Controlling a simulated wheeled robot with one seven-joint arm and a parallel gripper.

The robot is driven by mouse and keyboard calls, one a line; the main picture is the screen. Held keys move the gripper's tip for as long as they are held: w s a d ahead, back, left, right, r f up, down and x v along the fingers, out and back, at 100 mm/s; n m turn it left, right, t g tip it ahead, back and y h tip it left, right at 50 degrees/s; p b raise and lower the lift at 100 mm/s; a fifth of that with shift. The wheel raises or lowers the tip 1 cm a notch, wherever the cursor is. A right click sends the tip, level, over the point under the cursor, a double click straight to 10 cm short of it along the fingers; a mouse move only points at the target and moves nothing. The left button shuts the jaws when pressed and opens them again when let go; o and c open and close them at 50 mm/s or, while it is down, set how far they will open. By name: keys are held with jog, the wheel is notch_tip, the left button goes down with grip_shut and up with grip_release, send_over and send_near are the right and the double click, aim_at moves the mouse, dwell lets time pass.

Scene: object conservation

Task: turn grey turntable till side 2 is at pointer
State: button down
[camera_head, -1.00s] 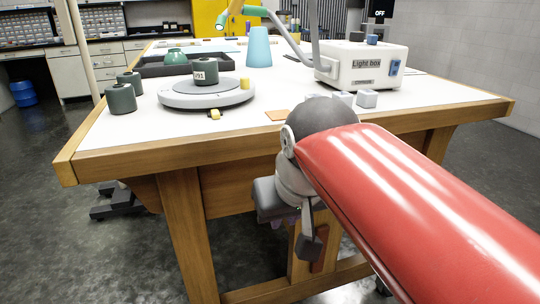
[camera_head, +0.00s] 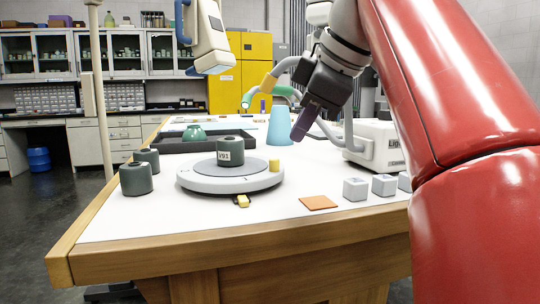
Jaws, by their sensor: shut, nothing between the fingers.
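The grey turntable (camera_head: 215,186) is a low round disc on the white table, left of centre. A dark green cylinder labelled V91 (camera_head: 230,151) stands upright on it, and a small yellow block (camera_head: 274,165) sits at its right edge. Faint marks show on its rim; I cannot read the side numbers for sure.
Two dark green cylinders (camera_head: 136,179) stand left of the turntable. A black tray (camera_head: 175,146) with a green pot lies behind it. A light-blue cone (camera_head: 281,127), orange square (camera_head: 318,203), several grey cubes (camera_head: 355,189) and the white light box (camera_head: 378,146) are to the right.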

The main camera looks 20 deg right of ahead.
jog(key=b, duration=0.3)
send_near(271, 173)
jog(key=f, duration=0.1)
jog(key=a+f, duration=0.1)
jog(key=f, duration=0.1)
jog(key=s+a+f, duration=0.1)
jog(key=shift+a+f, duration=0.2)
jog(key=shift+f, duration=0.1)
jog(key=w, duration=0.1)
jog(key=w+d, duration=0.1)
jog(key=w, duration=0.1)
jog(key=shift+w+f, duration=0.1)
jog(key=shift+w, duration=0.05)
jog(key=shift+w+d+p, duration=0.1)
jog(key=shift+w+p, duration=0.2)
jog(key=shift+w, duration=0.15)
